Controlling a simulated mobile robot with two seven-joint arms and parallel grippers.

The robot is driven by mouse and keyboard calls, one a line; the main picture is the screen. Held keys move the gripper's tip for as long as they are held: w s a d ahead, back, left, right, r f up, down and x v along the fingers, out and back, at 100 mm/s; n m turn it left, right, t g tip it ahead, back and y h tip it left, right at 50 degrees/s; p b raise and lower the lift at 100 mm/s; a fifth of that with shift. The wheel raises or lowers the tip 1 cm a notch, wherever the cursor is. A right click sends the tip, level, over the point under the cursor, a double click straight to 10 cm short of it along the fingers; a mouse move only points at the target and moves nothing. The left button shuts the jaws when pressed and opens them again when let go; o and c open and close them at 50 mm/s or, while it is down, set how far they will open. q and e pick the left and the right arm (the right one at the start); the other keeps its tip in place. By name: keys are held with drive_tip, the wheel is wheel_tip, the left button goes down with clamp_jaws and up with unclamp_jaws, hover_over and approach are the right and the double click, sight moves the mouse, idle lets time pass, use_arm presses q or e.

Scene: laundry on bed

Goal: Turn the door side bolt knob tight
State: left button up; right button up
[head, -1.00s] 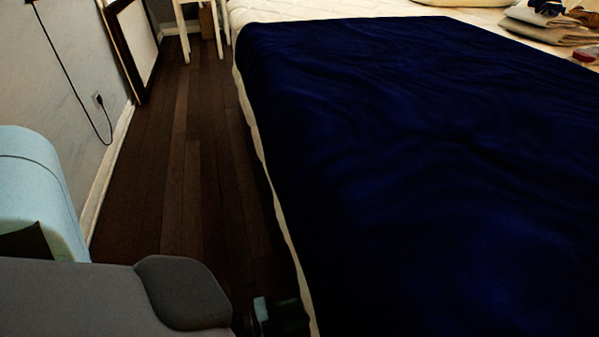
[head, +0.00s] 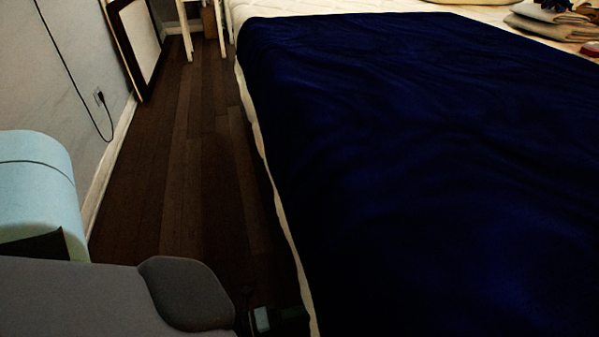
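No door and no bolt knob show in the head view. My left arm comes in from the lower left. A dark part with a pale tip (head: 262,319) at its end, at the bottom edge beside the bed, seems to be my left gripper. It is too dark and cut off to tell its fingers or whether it holds anything. My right gripper is out of the picture.
A bed with a dark blue cover (head: 420,150) fills the right side. Folded cloths (head: 550,22) lie at its far right. A narrow strip of wooden floor (head: 195,150) is clear between bed and wall. A framed panel (head: 135,40) leans at the wall, near a plugged-in cord (head: 100,98).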

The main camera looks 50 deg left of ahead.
use_arm(q)
drive_tip(key=shift+f+m, duration=0.1)
drive_tip(key=shift+m, duration=1.4)
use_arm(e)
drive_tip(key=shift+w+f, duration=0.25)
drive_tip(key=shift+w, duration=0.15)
use_arm(q)
drive_tip(key=shift+a, duration=0.1)
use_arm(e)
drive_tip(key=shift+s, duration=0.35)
use_arm(q)
drive_tip(key=o, duration=0.9)
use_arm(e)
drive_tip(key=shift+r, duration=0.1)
use_arm(q)
drive_tip(key=shift+o, duration=0.2)
drive_tip(key=p+v, duration=0.1)
drive_tip(key=v, duration=0.6)
drive_tip(key=shift+s+a+p, duration=0.15)
drive_tip(key=shift+s+p, duration=0.2)
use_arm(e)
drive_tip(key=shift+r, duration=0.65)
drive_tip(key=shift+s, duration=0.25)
